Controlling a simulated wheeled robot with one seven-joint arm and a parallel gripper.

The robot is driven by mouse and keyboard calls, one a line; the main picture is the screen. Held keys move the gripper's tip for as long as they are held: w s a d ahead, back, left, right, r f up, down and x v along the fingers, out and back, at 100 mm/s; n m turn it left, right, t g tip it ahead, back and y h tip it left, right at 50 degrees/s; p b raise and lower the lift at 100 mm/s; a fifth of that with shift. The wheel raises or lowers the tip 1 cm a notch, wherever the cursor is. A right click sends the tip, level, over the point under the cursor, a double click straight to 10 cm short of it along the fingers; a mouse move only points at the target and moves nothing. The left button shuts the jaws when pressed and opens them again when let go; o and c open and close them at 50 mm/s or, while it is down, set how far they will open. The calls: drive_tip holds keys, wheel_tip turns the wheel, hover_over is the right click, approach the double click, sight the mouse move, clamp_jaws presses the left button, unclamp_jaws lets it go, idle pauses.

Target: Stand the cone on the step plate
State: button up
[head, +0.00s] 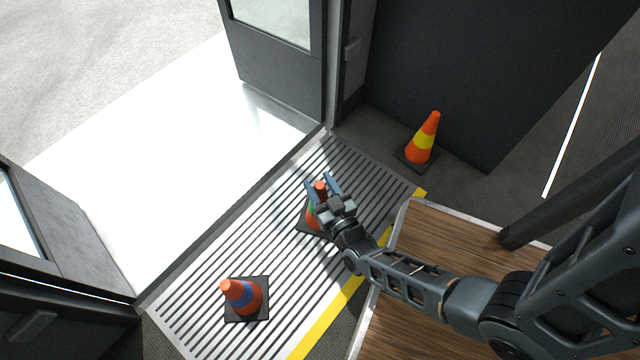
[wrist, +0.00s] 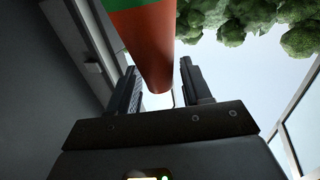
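An orange cone with a green band (head: 313,210) and a black square base stands upright on the ribbed step plate (head: 205,275). My gripper (head: 322,184) is at its top, with one finger on each side of the tip. The cone also shows in the wrist view (wrist: 150,40), its tip between the two fingers with gaps visible on both sides. My gripper is open. My wrist hides part of the cone's body and base. A second cone with a blue band (head: 241,295) stands on the near left part of the step plate.
A third cone, with a yellow band (head: 423,140), stands on the dark floor beside the dark wall panel. Open doors (head: 275,60) flank the bright doorway. A wooden floor (head: 440,245) with a pale edge lies at right. The plate between the two cones is clear.

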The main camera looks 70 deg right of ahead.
drive_tip(key=shift+o, duration=1)
drive_tip(key=shift+r, duration=0.1)
drive_tip(key=shift+s+a, duration=0.2)
drive_tip(key=shift+s, duration=0.1)
drive_tip(key=p+v, duration=0.3)
drive_tip(key=v, duration=0.9)
drive_tip(key=s+a+r+n+y, duration=0.2)
drive_tip(key=a+r+y, duration=0.1)
drive_tip(key=r, duration=0.8)
drive_tip(key=s+a+r+n+y, duration=0.2)
drive_tip(key=a+r+n+y, duration=0.1)
drive_tip(key=r, duration=0.9)
drive_tip(key=s+a+r+n+y, duration=0.2)
drive_tip(key=r+y, duration=0.3)
drive_tip(key=r, duration=0.7)
drive_tip(key=shift+s+a+n+t, duration=0.4)
drive_tip(key=shift+s+a, duration=0.05)
drive_tip(key=shift+a, duration=0.05)
